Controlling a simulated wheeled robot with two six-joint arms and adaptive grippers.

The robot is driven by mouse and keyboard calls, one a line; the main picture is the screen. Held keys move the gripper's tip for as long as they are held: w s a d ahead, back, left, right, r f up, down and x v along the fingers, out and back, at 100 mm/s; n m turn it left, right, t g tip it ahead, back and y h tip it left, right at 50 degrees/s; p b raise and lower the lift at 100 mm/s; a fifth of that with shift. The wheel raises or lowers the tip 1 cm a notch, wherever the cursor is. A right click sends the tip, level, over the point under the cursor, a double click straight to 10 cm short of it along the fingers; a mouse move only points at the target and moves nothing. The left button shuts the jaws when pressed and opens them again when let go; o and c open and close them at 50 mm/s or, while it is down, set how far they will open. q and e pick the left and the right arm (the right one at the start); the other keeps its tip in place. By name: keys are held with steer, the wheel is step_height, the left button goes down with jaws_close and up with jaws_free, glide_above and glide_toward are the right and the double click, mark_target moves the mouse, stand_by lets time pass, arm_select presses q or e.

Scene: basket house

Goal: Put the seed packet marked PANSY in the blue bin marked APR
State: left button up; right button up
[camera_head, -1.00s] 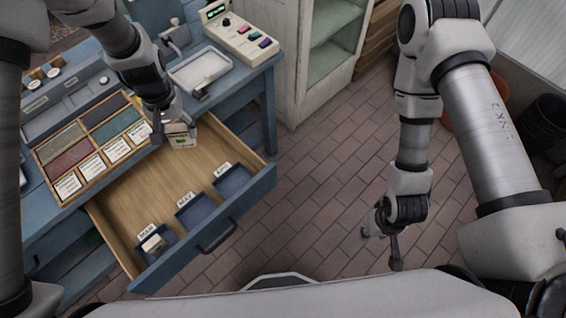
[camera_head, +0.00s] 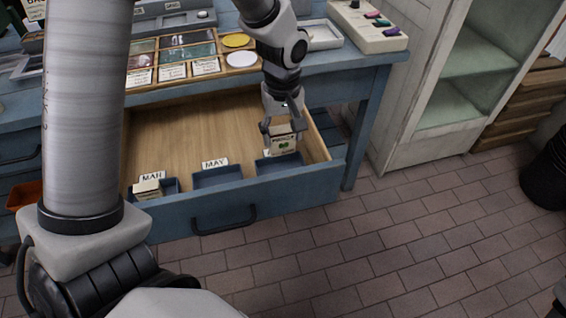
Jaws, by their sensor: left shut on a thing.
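My left gripper (camera_head: 282,124) is shut on a small cream seed packet (camera_head: 283,143) with a green picture. The print on the packet is too small to read surely. It holds the packet upright over the right-hand blue bin (camera_head: 279,167) in the open drawer. The packet hides most of that bin's label, which read APR in the earlier view. I cannot tell whether the packet touches the bin. The blue bin marked MAY (camera_head: 218,179) is empty in the middle. The blue bin marked MAR (camera_head: 170,186) at the left holds another packet (camera_head: 148,188). My right gripper is out of view.
The wooden drawer (camera_head: 190,130) stands pulled out of the blue bench, its front (camera_head: 270,199) and handle nearest me. A divided seed tray (camera_head: 170,58) lies on the bench top. A pale cabinet (camera_head: 415,80) stands at the right.

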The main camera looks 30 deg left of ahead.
arm_select(q)
step_height(320, 180, down, 9)
steer(key=shift+f+b, duration=0.1)
steer(key=shift+b, duration=0.75)
steer(key=shift+f, duration=0.1)
steer(key=o, duration=0.9)
